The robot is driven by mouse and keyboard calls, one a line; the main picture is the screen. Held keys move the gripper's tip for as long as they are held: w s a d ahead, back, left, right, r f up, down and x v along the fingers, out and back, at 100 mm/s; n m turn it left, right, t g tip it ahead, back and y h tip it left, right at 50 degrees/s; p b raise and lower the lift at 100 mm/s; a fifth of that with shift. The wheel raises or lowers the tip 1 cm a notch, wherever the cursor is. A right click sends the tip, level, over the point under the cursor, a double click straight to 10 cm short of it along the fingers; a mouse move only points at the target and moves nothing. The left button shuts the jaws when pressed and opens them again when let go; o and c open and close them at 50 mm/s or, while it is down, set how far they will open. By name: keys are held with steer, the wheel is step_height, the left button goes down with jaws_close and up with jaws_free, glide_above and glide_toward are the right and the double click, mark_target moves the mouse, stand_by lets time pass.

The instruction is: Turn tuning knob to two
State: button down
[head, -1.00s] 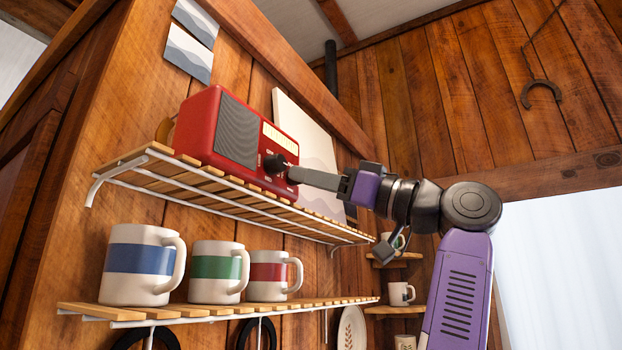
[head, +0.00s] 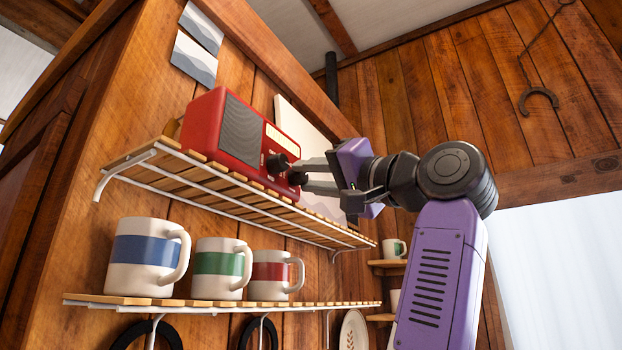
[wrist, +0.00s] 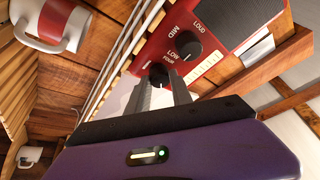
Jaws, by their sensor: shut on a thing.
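A red radio (head: 205,128) with a grey speaker grille stands on the upper slatted shelf; its front also shows in the wrist view (wrist: 223,75). One dark knob (wrist: 185,45) has LOUD, MID and LOW printed around it, and is free of the fingers. A second dark knob (wrist: 159,75), apparently the tuning knob, is between my fingertips; it shows partly in the head view (head: 297,178). My gripper (head: 301,174) is shut on this second knob, its fingers (wrist: 160,86) on either side.
The upper shelf (head: 165,184) runs under the radio and arm. Mugs with blue (head: 145,250), green (head: 217,264) and red (head: 270,271) bands stand on the lower shelf (head: 110,299). A pale panel (head: 291,122) leans behind the radio.

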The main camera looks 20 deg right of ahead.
steer(key=shift+s+a+r+m+g+h+p, duration=0.1)
steer(key=shift+m+g+h+p, duration=0.4)
steer(key=shift+m, duration=1.1)
steer(key=shift+w+r+m+t+h+p, duration=0.1)
steer(key=shift+m+h+p, duration=0.1)
steer(key=shift+m+h, duration=1.05)
steer(key=shift+s+a+r+m+g+h+p, duration=0.1)
steer(key=shift+m+g+h+p, duration=0.2)
steer(key=shift+m, duration=1.65)
steer(key=c, duration=1.1)
jaws_free()
steer(key=shift+c, duration=0.2)
steer(key=shift+s+d+f, duration=0.1)
steer(key=b+v, duration=0.3)
steer(key=v, duration=0.4)
steer(key=shift+s, duration=0.3)
steer(key=shift+d, duration=0.1)
